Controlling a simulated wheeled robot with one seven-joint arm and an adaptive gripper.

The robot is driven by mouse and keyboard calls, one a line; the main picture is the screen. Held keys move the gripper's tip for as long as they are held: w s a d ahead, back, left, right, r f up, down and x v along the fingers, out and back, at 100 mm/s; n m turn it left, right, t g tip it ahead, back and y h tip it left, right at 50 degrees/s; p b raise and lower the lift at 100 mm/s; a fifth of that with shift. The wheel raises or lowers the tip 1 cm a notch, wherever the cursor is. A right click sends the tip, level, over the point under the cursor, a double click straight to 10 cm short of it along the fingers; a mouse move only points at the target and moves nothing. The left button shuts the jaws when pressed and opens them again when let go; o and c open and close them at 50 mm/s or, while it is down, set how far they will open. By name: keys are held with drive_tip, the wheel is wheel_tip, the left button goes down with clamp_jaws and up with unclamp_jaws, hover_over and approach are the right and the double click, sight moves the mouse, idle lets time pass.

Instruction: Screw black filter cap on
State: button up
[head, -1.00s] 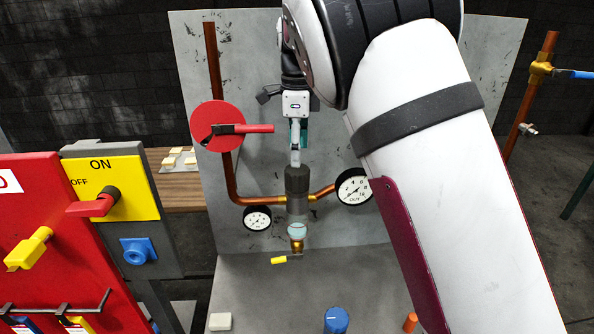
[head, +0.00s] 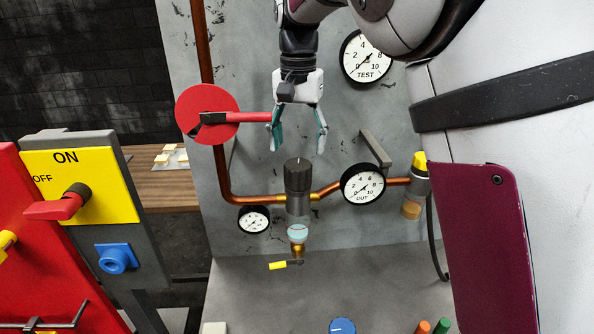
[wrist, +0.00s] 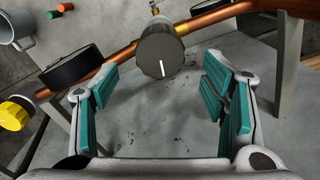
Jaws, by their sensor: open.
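The black filter cap (head: 298,174) sits on top of the grey filter body (head: 298,207) in the copper pipe line, upright as far as I can see. A clear bowl with pale blue liquid (head: 297,233) shows below. My gripper (head: 298,142) is open and empty just above the cap, pointing down. In the wrist view the cap (wrist: 160,52) has a white line on its top and lies beyond my open gripper (wrist: 167,95), apart from both teal-padded fingers. Whether the cap is fully seated cannot be told.
A red disc with a red lever (head: 208,112) is close left of my gripper. The OUT gauge (head: 362,185) and a smaller gauge (head: 254,220) flank the filter. A yellow-topped fitting (head: 418,164) is at right. A yellow-handled valve (head: 278,265) hangs below.

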sight(298, 164)
drive_tip(key=shift+w+f+n+b, duration=0.15)
drive_tip(key=shift+n+b, duration=0.4)
drive_tip(key=shift+n, duration=0.45)
drive_tip(key=shift+f, duration=0.2)
drive_tip(key=shift+s+f, duration=0.2)
drive_tip(key=shift+f, duration=0.6)
drive_tip(key=shift+w+f+p, duration=0.1)
drive_tip(key=shift+f+p, duration=0.2)
drive_tip(key=shift+f, duration=2.05)
drive_tip(key=shift+c, duration=0.6)
drive_tip(key=c, duration=1)
